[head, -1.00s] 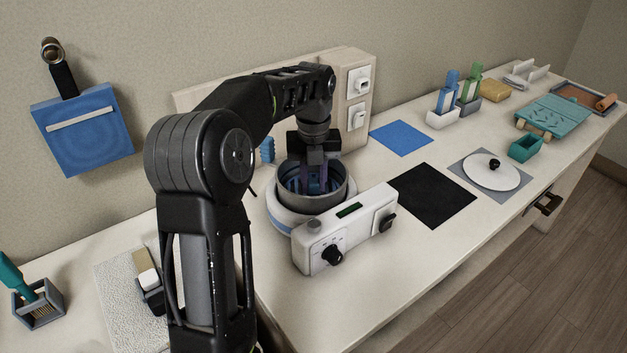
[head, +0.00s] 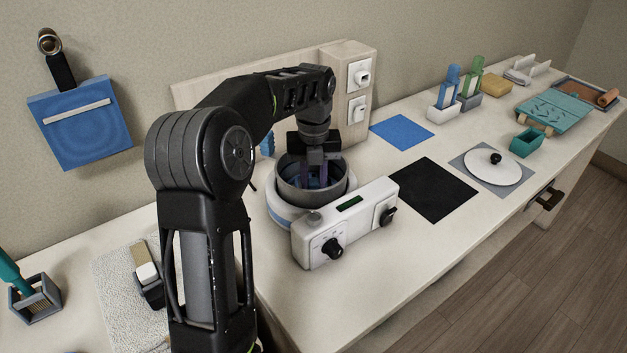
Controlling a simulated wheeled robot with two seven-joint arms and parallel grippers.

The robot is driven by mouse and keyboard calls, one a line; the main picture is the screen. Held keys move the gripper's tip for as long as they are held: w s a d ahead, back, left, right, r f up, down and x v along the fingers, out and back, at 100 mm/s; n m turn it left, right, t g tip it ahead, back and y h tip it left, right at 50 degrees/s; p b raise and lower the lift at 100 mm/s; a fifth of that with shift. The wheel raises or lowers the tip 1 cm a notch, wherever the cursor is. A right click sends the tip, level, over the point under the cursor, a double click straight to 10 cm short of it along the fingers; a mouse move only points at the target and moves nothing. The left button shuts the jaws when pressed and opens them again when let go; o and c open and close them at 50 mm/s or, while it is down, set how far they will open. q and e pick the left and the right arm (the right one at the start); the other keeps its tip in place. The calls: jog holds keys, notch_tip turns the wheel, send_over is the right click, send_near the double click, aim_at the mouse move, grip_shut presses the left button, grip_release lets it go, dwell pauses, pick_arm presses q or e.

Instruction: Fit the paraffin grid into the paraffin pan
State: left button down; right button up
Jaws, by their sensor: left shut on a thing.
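The paraffin pan (head: 311,197) is a grey round pan seated in the white and blue warmer (head: 346,222), left of the counter's middle. My left gripper (head: 318,178) points straight down into the pan's mouth, with its fingertips below the rim. It is shut on the paraffin grid, of which only bluish-purple parts show dimly inside the pan. The pan wall and the fingers hide most of the grid, so I cannot tell whether it touches the pan floor. My right gripper is not in view.
Right of the warmer lie a black mat (head: 433,190), a blue mat (head: 403,132) and a white lid (head: 492,167) on a grey mat. A wooden panel with sockets (head: 358,92) stands close behind the arm. A teal box (head: 526,143) sits farther right.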

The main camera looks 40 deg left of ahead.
pick_arm(q)
jog(key=shift+f, duration=0.15)
jog(key=c, duration=1.1)
grip_release()
jog(key=shift+r+p, duration=1.25)
jog(key=shift+r, duration=0.25)
jog(key=shift+r+p, duration=2.2)
jog(key=shift+r, duration=0.35)
